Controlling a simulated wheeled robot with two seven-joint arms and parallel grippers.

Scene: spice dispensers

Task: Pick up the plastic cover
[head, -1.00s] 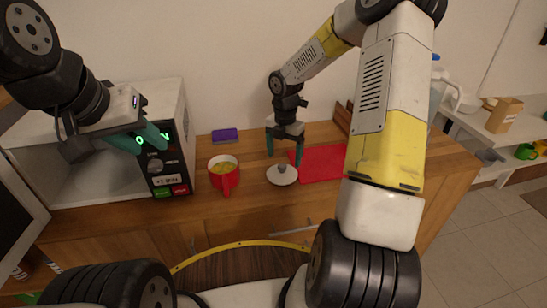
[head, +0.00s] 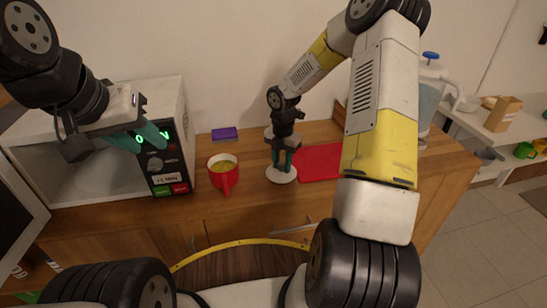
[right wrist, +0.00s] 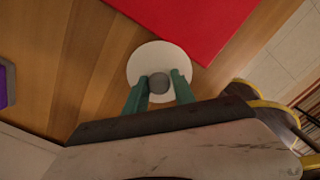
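The plastic cover (head: 282,177) is a white round disc with a small grey knob, lying flat on the wooden counter. In the right wrist view the cover (right wrist: 142,66) is below my right gripper (right wrist: 159,86), whose teal fingers stand close on either side of the knob. In the head view my right gripper (head: 281,165) points straight down over the cover, its fingers closed in around the knob, which they hide. My left gripper (head: 140,138) hangs in front of the microwave, away from the cover; its finger gap is not clear.
A purple item (head: 224,134) lies behind the mug. The microwave (head: 170,148) stands open at the left. The counter in front of the cover is clear.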

